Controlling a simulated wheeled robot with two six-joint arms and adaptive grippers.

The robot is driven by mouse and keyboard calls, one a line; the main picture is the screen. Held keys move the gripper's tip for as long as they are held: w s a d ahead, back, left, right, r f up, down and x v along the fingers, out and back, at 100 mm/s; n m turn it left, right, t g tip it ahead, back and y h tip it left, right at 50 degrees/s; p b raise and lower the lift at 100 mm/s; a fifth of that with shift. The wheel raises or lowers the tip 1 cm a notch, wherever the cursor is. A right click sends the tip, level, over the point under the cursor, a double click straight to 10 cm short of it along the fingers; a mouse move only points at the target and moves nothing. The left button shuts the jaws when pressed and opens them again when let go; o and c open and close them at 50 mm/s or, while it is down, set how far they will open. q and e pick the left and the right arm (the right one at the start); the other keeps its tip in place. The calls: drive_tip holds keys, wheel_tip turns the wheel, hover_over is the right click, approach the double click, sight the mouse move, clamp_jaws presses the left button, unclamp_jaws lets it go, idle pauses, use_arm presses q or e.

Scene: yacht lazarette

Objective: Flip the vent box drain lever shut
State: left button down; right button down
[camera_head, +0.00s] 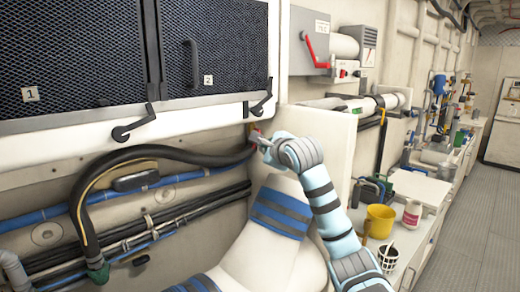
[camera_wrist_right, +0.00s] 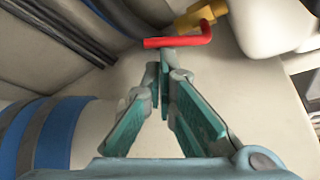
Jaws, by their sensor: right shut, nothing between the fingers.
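The red drain lever (camera_wrist_right: 180,42) shows in the right wrist view just beyond my fingertips. It runs nearly level across the picture, with a bent end at the right, beside a yellow valve body (camera_wrist_right: 202,16). My right gripper (camera_wrist_right: 164,62) is shut and empty, its tips close to the lever; I cannot tell whether they touch it. In the head view my right gripper (camera_head: 262,140) is below the vent box marked 2 (camera_head: 222,60), and it mostly hides the lever there. My left gripper is not in view.
Black handles (camera_head: 134,124) sit under the mesh-fronted boxes. A black hose (camera_head: 165,153) runs along the wall to the valve area. A white duct with blue bands (camera_head: 280,212) lies close below my right arm.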

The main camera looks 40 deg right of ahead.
drive_tip(key=a, duration=0.1)
drive_tip(key=w, duration=0.1)
drive_tip(key=a+b, duration=0.1)
drive_tip(key=shift+w+a+r, duration=0.2)
drive_tip(key=shift+a+r, duration=0.05)
drive_tip(key=shift+a, duration=0.1)
drive_tip(key=shift+s+a+r, duration=0.2)
drive_tip(key=shift+a+r, duration=0.1)
drive_tip(key=shift+r, duration=0.15)
drive_tip(key=b, duration=0.5)
approach(254, 146)
drive_tip(key=s+d, duration=0.1)
drive_tip(key=d, duration=0.1)
drive_tip(key=shift+s+d+f+p, duration=0.15)
drive_tip(key=shift+f+p, duration=0.15)
drive_tip(key=shift+f, duration=0.2)
